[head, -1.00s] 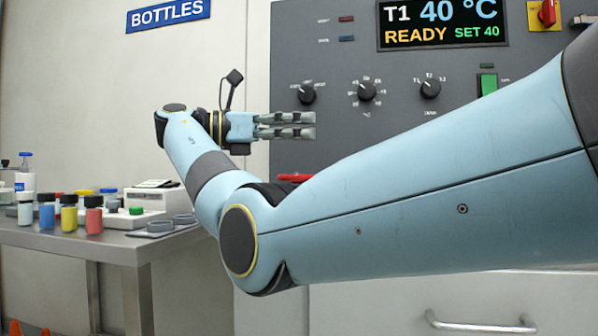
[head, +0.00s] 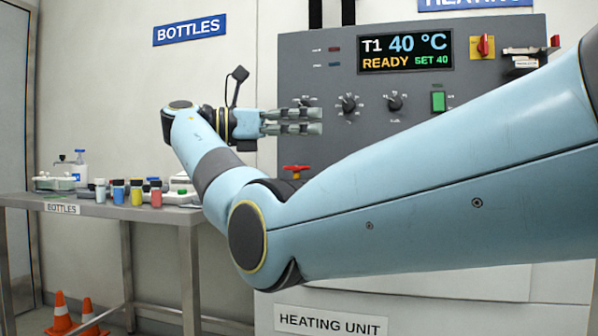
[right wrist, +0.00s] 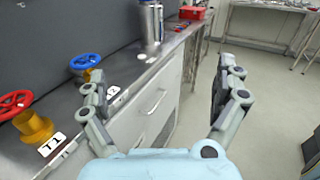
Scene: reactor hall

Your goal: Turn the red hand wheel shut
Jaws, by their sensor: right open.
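The red hand wheel (head: 295,169) shows in the head view just above my right arm, which hides what lies under and right of it. In the right wrist view the red wheel (right wrist: 14,103) is at the left edge, partly cut off, on a brass fitting beside a tag reading T1 (right wrist: 53,144). My right gripper (head: 320,122) is in front of the grey panel, above the wheel in the picture and apart from it. In the right wrist view the right gripper (right wrist: 164,78) has its fingers wide apart with nothing between them. My left gripper is out of view.
A blue hand wheel (right wrist: 86,62) stands farther along the counter, near steel cylinders (right wrist: 151,22). The heating panel (head: 440,128) reads T1 40 °C, READY. A table (head: 100,206) with several bottles stands left, with orange cones (head: 60,314) below.

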